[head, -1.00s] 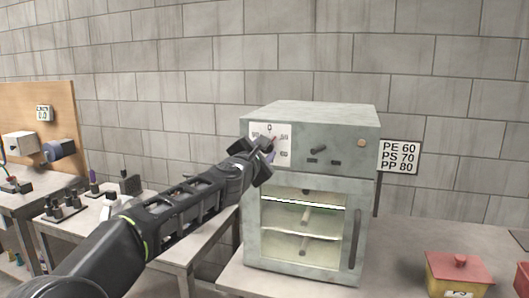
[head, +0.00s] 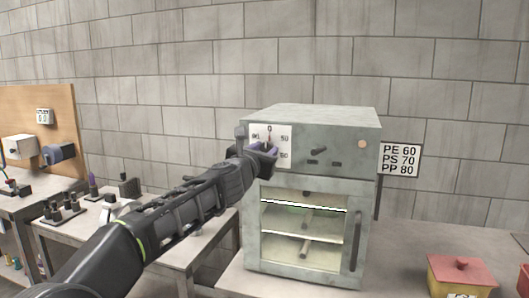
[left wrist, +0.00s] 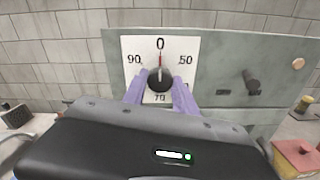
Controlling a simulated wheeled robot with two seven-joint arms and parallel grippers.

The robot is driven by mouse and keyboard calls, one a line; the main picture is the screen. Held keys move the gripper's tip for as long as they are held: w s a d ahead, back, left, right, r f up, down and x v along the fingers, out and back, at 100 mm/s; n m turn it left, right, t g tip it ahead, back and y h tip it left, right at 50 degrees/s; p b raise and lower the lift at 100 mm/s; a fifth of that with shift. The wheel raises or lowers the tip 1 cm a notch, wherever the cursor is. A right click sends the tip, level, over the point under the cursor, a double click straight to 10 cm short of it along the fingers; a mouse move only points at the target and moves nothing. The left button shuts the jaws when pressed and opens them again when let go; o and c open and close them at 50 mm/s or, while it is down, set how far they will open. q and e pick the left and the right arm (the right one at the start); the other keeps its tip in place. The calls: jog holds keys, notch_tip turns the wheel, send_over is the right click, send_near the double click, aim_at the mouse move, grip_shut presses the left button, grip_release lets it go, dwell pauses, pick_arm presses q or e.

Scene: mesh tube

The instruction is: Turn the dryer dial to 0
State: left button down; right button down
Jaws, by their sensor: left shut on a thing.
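The grey dryer (head: 315,115) stands on the table with a white dial plate (head: 283,133) at its upper left front. In the left wrist view the dial plate (left wrist: 188,45) reads 0 at the top, 90 left, 50 right and 70 at the bottom. The black dial (left wrist: 160,78) has a red pointer that stands upright at the 0. My left gripper (head: 268,149) is at the dial, and its purple fingers (left wrist: 160,94) are shut on the dial from both sides. In the head view the gripper hides most of the dial.
Right of the dial are a dark knob (head: 318,151) and a round tan button (head: 362,144). The dryer's glass door (head: 300,230) is below. A sign (head: 400,160) lists PE 60, PS 70, PP 80. A red-lidded yellow box (head: 462,275) stands at the right.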

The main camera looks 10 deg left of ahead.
pick_arm(q)
jog(key=shift+f, duration=0.15)
jog(key=c, duration=1)
grip_release()
jog(key=s+b, duration=0.2)
jog(key=s, duration=0.5)
jog(key=shift+s+a+b, duration=0.25)
jog(key=shift+s+b, duration=0.05)
jog(key=shift+s, duration=0.1)
